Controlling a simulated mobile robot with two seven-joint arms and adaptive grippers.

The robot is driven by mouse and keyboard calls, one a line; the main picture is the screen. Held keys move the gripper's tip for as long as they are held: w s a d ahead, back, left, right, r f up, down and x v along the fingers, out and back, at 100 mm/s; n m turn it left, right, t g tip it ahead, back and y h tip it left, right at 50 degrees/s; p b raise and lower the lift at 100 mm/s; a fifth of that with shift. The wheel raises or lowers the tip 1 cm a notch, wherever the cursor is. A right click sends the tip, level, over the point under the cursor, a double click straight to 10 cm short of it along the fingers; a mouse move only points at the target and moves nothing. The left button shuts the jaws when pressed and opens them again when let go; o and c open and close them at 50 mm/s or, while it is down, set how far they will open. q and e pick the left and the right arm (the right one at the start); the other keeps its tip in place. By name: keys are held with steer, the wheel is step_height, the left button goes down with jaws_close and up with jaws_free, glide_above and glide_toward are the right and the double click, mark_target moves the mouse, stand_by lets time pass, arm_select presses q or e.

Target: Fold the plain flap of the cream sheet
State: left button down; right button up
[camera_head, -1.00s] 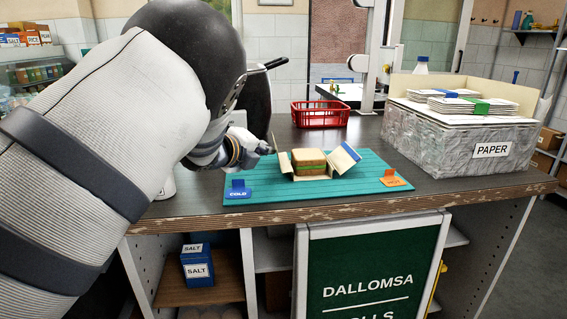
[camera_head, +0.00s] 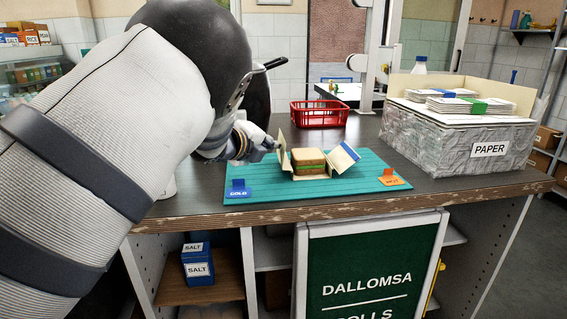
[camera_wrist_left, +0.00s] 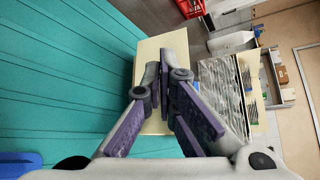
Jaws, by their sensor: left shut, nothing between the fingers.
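The cream sheet lies on a teal board (camera_head: 350,187) under a sandwich (camera_head: 309,157). Its plain flap (camera_head: 283,152) stands raised on the sandwich's left side. The opposite flap (camera_head: 344,158), with a blue edge, leans outward on the right. My left gripper (camera_head: 273,144) is shut and empty, at the plain flap's outer left side, close to it. In the left wrist view the fingertips (camera_wrist_left: 164,66) meet in front of a cream panel (camera_wrist_left: 147,58); whether they touch it is unclear. The sandwich is hidden there. My right gripper is out of view.
A blue COLD tag (camera_head: 238,189) and an orange tag (camera_head: 390,178) sit at the board's front corners. A red basket (camera_head: 320,114) stands behind. A grey box marked PAPER (camera_head: 440,140) stands at the right. The board's front strip is clear.

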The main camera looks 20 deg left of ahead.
mark_target(283, 138)
arm_select(q)
steer(key=shift+w+d+r, duration=0.15)
steer(key=shift+d+r, duration=0.15)
steer(key=shift+w+d+r, duration=0.3)
steer(key=shift+d, duration=0.3)
steer(key=shift+w+d+r, duration=0.1)
steer(key=shift+w+d, duration=0.25)
steer(key=shift+d, duration=0.25)
